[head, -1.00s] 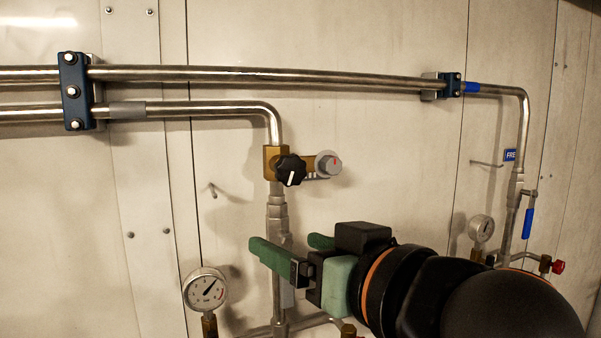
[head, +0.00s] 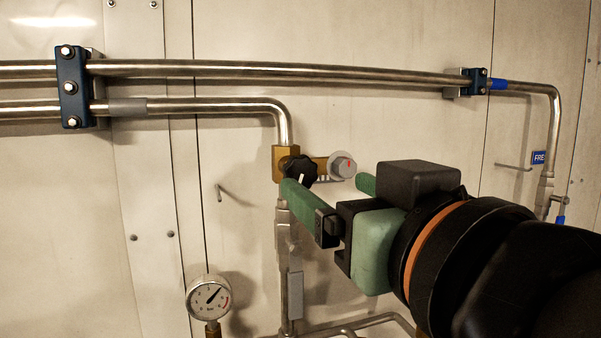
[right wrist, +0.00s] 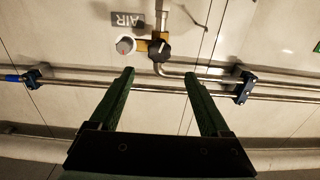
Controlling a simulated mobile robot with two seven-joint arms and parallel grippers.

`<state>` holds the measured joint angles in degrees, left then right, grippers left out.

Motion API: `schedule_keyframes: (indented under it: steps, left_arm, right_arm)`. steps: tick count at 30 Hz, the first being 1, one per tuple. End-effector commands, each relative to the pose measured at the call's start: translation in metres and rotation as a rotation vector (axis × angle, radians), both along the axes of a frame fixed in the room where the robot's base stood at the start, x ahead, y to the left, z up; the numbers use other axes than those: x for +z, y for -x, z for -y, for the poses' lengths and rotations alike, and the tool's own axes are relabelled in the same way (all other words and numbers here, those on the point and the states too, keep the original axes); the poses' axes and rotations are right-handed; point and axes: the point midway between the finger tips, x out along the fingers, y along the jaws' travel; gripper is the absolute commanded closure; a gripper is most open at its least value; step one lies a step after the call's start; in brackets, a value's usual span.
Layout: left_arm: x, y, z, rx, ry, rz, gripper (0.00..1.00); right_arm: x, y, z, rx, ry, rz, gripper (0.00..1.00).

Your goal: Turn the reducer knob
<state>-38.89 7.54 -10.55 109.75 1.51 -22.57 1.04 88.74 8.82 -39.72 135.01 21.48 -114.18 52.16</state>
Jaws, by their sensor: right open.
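The black reducer knob (head: 299,169) with a white pointer mark sits on a brass valve body (head: 283,161) at the bend of the lower pipe. A grey round cap with a red mark (head: 342,165) is just right of it. My right gripper (head: 323,184) is open, with its green fingers pointing toward the wall; the left finger overlaps the knob's lower edge in the head view. In the right wrist view, the picture is upside down and the knob (right wrist: 160,51) lies beyond the gap between the open fingers (right wrist: 159,74), apparently clear of them. My left gripper is out of view.
A pressure gauge (head: 208,298) stands at lower left. Steel pipes (head: 220,69) run along the wall above, held by dark blue clamps (head: 72,87). A small hook (head: 226,192) sticks out left of the valve. An AIR label (right wrist: 128,20) shows in the right wrist view.

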Motion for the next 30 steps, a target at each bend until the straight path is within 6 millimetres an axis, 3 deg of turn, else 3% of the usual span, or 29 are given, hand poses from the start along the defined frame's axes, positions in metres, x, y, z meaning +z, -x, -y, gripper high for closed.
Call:
schedule_keyframes:
  steps: [5, 9, 16, 30]
  left_arm:
    - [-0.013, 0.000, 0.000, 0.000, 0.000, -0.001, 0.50]
    - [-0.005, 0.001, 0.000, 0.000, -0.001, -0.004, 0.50]
    - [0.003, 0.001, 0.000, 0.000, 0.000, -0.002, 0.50]
    - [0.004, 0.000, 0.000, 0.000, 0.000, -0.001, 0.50]
  right_arm:
    - [-0.007, -0.017, -0.005, 0.001, -0.004, -0.014, 0.19]
    - [-0.002, -0.046, -0.011, -0.012, 0.004, -0.011, 0.19]
    - [-0.002, -0.079, -0.023, -0.008, 0.003, -0.009, 0.19]
    - [-0.003, -0.089, -0.027, -0.005, 0.002, -0.005, 0.22]
